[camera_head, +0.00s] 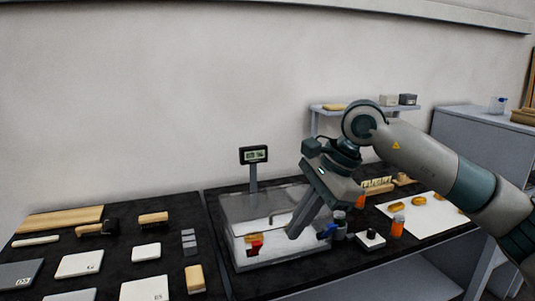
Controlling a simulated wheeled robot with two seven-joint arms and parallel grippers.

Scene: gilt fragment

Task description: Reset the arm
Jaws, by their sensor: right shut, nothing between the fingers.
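My right arm (420,155) reaches in from the right side of the head view. Its right gripper (292,236) points down and to the left, in front of a clear-topped box (237,207) on the black table. The fingers are together, with nothing seen between them. Whether the fingertips touch the box cannot be told. My left gripper and left arm are not in view.
A display on a post (254,155) stands behind the box. Orange bottles (397,226) and a white sheet with gilt pieces (419,201) lie to the right. White tiles (80,264) and brushes or blocks (153,218) cover the left table. A small shelf (330,108) stands behind my arm.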

